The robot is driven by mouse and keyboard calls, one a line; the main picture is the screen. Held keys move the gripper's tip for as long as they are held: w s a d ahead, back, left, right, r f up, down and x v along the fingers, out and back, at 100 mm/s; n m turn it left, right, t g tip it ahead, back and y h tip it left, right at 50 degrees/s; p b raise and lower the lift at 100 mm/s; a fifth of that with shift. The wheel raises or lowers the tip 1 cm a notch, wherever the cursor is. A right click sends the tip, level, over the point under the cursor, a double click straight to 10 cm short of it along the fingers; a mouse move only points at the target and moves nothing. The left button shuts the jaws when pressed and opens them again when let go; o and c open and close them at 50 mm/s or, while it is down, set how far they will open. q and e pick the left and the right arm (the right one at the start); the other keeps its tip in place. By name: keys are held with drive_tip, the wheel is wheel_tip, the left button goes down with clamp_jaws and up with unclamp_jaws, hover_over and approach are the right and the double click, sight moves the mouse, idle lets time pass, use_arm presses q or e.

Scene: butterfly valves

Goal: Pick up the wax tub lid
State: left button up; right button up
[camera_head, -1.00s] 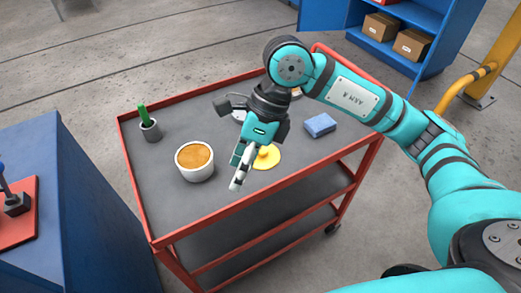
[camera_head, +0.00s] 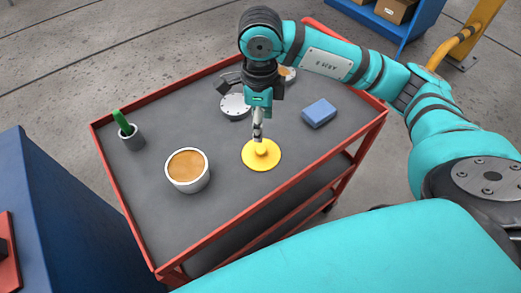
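The wax tub lid (camera_head: 269,162) is a flat yellow disc with a round knob, lying on the grey top of the red-framed cart (camera_head: 220,208). The open wax tub (camera_head: 188,183) is a white bowl with orange-brown wax, to the left of the lid. My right gripper (camera_head: 258,139) points down with its fingertips right at the lid's knob. The fingers are seen nearly edge-on and overlap, so I cannot tell their gap or whether they touch the knob. My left gripper is not in view.
A blue block (camera_head: 319,113) lies right of the lid. A grey disc (camera_head: 235,107) lies behind it, and a small cup (camera_head: 287,75) is partly hidden by my arm. The cart's front left is clear.

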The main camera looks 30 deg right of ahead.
sight(261, 149)
wheel_tip(261, 149, down, 4)
drive_tip(key=shift+r, duration=0.15)
wheel_tip(261, 149, down, 3)
drive_tip(key=shift+d+r+p, duration=0.1)
drive_tip(key=shift+p, duration=0.35)
wheel_tip(261, 149, down, 4)
drive_tip(key=shift+w+d+r+p, duration=0.1)
drive_tip(key=shift+r+p, duration=0.05)
drive_tip(key=shift+p, duration=0.25)
drive_tip(key=shift+f, duration=0.35)
drive_tip(key=c, duration=0.9)
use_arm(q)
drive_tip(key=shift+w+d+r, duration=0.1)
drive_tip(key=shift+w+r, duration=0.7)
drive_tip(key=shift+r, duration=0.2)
use_arm(e)
drive_tip(key=shift+c, duration=0.2)
